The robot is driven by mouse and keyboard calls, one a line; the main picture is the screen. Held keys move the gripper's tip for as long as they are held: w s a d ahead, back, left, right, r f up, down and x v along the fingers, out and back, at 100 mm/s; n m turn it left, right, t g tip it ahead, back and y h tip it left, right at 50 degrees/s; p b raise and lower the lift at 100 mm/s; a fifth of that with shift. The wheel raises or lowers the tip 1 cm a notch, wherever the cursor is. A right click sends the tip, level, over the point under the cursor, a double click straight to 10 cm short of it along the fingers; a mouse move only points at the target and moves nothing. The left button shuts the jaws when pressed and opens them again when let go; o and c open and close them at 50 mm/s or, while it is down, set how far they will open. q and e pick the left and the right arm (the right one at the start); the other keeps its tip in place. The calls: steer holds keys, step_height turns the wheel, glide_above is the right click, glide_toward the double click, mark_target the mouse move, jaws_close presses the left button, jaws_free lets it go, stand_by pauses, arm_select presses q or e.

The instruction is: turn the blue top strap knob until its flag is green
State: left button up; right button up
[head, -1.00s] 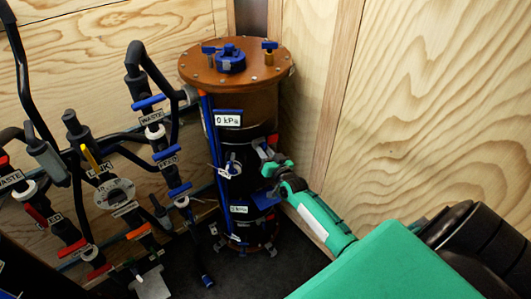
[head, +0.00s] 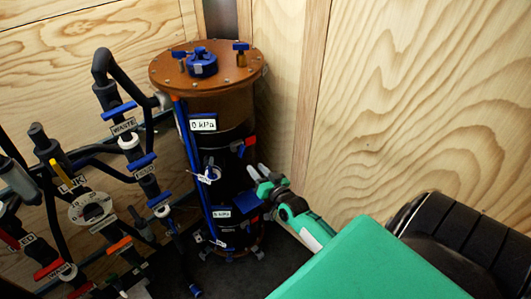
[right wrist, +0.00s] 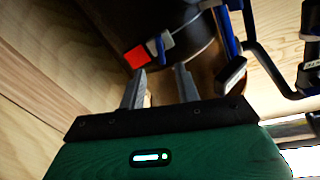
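The tall black filter vessel (head: 235,160) stands in the corner under a round brown lid. On its upper right side a small red flag (head: 251,141) shows beside the small top strap knob (head: 238,150). In the right wrist view the red flag (right wrist: 135,56) lies beside a grey and blue knob (right wrist: 160,44), beyond the fingertips. My right gripper (head: 258,171) is just right of the vessel, below the flag. In the wrist view its fingers (right wrist: 160,78) are apart, with nothing between them. My left gripper is out of view.
A lower blue piece (head: 248,203) sticks out on the vessel's right, close to the gripper. Blue knobs (head: 202,64) sit on the lid. Black pipes with labelled valves (head: 122,125) crowd the left. A plywood wall (head: 400,110) bounds the right.

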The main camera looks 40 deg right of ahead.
steer(key=shift+s+a, duration=0.2)
steer(key=shift+s, duration=2)
steer(key=s+a+f+n+g, duration=0.1)
steer(key=s+a+f+g, duration=0.2)
steer(key=f, duration=0.8)
steer(key=s+a+f+n+g+y, duration=0.15)
steer(key=s+f, duration=0.35)
steer(key=f, duration=0.5)
steer(key=s+a+f+g+h, duration=0.1)
steer(key=s+a+f+g, duration=0.2)
steer(key=f, duration=0.8)
steer(key=s+a+f+n+g, duration=0.1)
steer(key=s+a+f+g, duration=0.1)
steer(key=s+f, duration=0.4)
steer(key=s+a+f+n+g, duration=0.2)
steer(key=s+f+g, duration=0.2)
steer(key=s, duration=1.3)
steer(key=s+a+f+n+g+y, duration=0.1)
steer(key=s+a+f+n+g, duration=0.1)
steer(key=s+f, duration=0.8)
steer(key=shift+s+a+g, duration=0.6)
steer(key=shift+s+g, duration=0.15)
steer(key=shift+s, duration=0.15)
